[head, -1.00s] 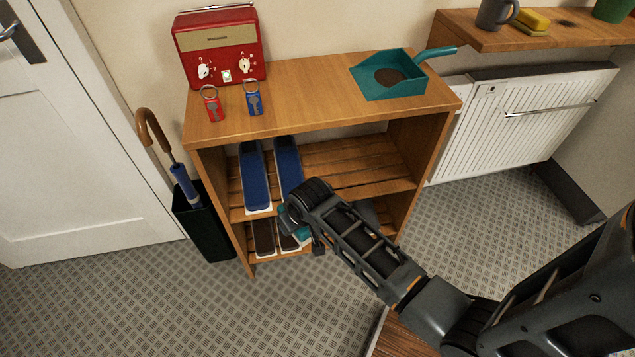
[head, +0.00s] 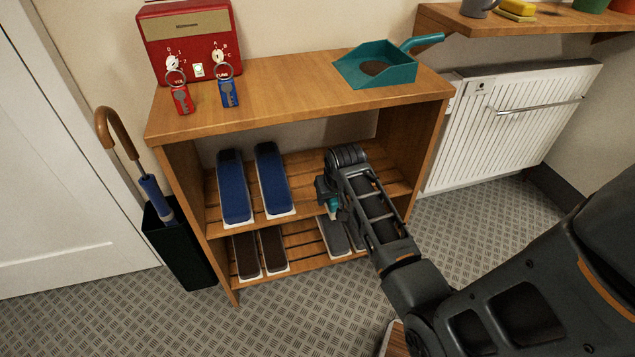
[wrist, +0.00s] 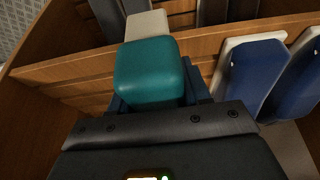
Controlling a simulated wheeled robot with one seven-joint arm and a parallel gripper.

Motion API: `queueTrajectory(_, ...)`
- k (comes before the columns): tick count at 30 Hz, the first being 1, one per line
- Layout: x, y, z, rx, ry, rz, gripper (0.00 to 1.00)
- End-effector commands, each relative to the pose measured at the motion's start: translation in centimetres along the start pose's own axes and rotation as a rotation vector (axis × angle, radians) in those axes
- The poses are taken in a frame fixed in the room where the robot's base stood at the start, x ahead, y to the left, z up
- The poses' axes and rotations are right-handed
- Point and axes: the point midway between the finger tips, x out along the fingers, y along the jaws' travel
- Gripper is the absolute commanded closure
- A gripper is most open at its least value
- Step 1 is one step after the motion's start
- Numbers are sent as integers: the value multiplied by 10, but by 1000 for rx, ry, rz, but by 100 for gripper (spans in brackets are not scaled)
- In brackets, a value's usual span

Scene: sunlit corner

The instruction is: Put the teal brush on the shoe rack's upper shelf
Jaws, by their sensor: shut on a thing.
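The teal brush (wrist: 150,72) is held between my gripper's jaws, its rounded teal body filling the middle of the wrist view. In the head view only a small teal part (head: 332,204) shows beside my gripper (head: 327,194); the rest is hidden by my arm. The wooden shoe rack (head: 290,108) has a slatted upper shelf (head: 306,170). My gripper is at the rack's open front, at the right part of the upper shelf, right of the blue shoes. I cannot tell whether the brush touches the shelf.
Blue shoes (head: 234,190) stand on the upper shelf's left part. Brown shoes (head: 246,256) and grey shoes (head: 331,237) are on the lower shelf. The rack top holds a red radio (head: 190,45), key fobs (head: 227,92) and a teal dustpan (head: 385,68). An umbrella stand (head: 180,245) is left.

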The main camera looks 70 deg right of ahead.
Motion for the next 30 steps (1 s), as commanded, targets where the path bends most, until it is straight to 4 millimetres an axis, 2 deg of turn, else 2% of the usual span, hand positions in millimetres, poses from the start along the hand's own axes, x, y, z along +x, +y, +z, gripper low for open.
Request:
queueTrajectory(1, 6, 0, -13, 2, 2, -1, 82)
queueTrajectory(6, 21, 0, -50, 1, 3, -1, 82)
queueTrajectory(12, 34, 0, -80, 2, 2, -1, 82)
queueTrajectory(21, 41, 0, -99, 0, 2, -1, 82)
queueTrajectory(26, 67, 0, -85, 0, -3, 0, 82)
queueTrajectory(30, 73, 0, -83, 0, 0, -1, 82)
